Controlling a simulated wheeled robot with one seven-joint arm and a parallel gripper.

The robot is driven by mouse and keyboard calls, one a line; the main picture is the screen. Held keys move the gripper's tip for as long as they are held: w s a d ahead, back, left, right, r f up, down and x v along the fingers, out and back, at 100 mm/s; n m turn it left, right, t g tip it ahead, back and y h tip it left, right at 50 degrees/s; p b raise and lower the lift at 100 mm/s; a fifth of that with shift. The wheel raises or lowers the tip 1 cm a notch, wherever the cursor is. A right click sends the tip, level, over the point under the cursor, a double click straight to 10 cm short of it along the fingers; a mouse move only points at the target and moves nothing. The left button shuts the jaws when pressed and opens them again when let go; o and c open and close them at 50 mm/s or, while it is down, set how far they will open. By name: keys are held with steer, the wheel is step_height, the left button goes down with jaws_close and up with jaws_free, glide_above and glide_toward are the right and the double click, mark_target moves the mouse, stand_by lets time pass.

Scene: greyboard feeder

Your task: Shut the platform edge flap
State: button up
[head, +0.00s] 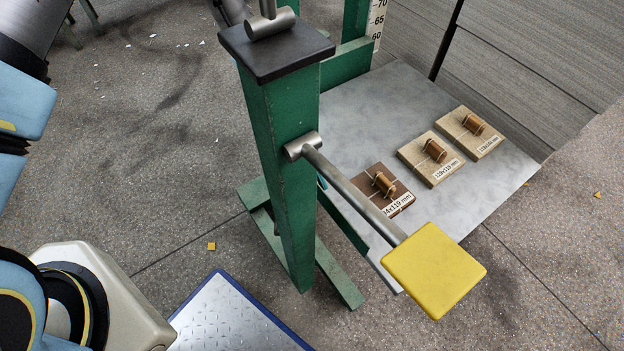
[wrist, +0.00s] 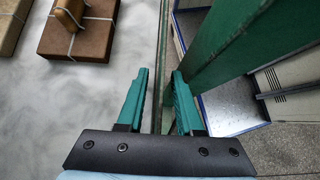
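The grey platform (head: 345,115) carries several labelled boards. A narrow green strip (head: 345,222) runs along its near left edge and looks like the flap; the green post (head: 283,170) hides part of it. In the wrist view the strip (wrist: 163,50) is seen nearly edge-on, and I cannot tell its angle. My gripper (wrist: 160,75) has its teal fingers apart, one on each side of the strip's line. I cannot tell whether they touch it. In the head view the post hides most of my gripper.
The green post (wrist: 245,45) stands close to my right finger. A steel lever with a yellow pad (head: 433,268) reaches over the platform's front corner. A brown board (head: 373,192) with a wooden handle lies near the edge. A blue-rimmed plate (head: 235,318) lies at the bottom.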

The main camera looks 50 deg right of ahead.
steer(key=b+v, duration=0.1)
steer(key=v, duration=0.9)
steer(key=shift+w+d+r, duration=0.1)
steer(key=shift+w+r, duration=0.2)
